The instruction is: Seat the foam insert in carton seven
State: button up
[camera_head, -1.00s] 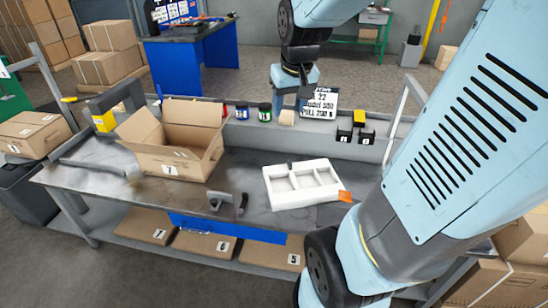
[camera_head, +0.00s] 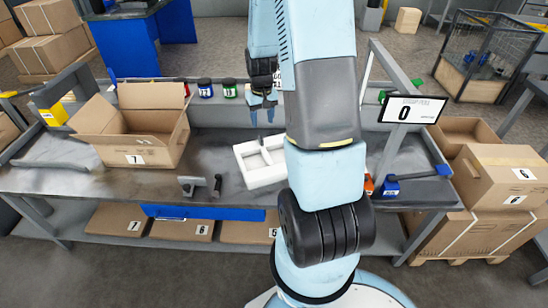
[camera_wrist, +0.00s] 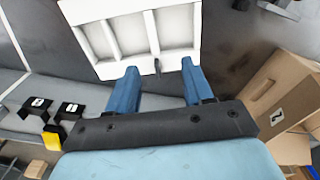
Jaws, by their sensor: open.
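The foam insert (camera_head: 258,172) is a white tray with several compartments, lying on the bench and partly hidden by my arm. It also fills the top of the wrist view (camera_wrist: 97,42). Carton seven (camera_head: 135,152) stands open to its left, flaps spread, labelled 7. An open carton (camera_wrist: 285,95) shows at the right of the wrist view. My gripper (camera_head: 262,117) is behind the insert in the head view. In the wrist view my gripper (camera_wrist: 158,67) is open, its blue fingers pointing at the insert's near edge. A small dark piece sits between the fingertips; I cannot tell what it is.
Dark brackets (camera_head: 192,186) stand on the bench between carton and insert. Small jars (camera_head: 205,88) line the back shelf. Black bins (camera_wrist: 70,110) are left in the wrist view. A blue tool (camera_head: 390,187) lies right of my arm. The bench front is mostly clear.

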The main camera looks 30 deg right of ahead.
notch_tip(320, 180, down, 6)
jog(key=d+f, duration=0.1)
jog(key=d, duration=0.1)
send_over(269, 159)
jog(key=shift+g, duration=0.3)
jog(key=f, duration=0.7)
jog(key=shift+w+a+f, duration=0.25)
jog(key=shift+f, duration=0.15)
jog(key=shift+s+d+f, duration=0.1)
jog(key=shift+d+f, duration=0.05)
jog(key=shift+f, duration=1.15)
jog(key=shift+d+f, duration=0.1)
jog(key=shift+f, duration=1.2)
grip_shut()
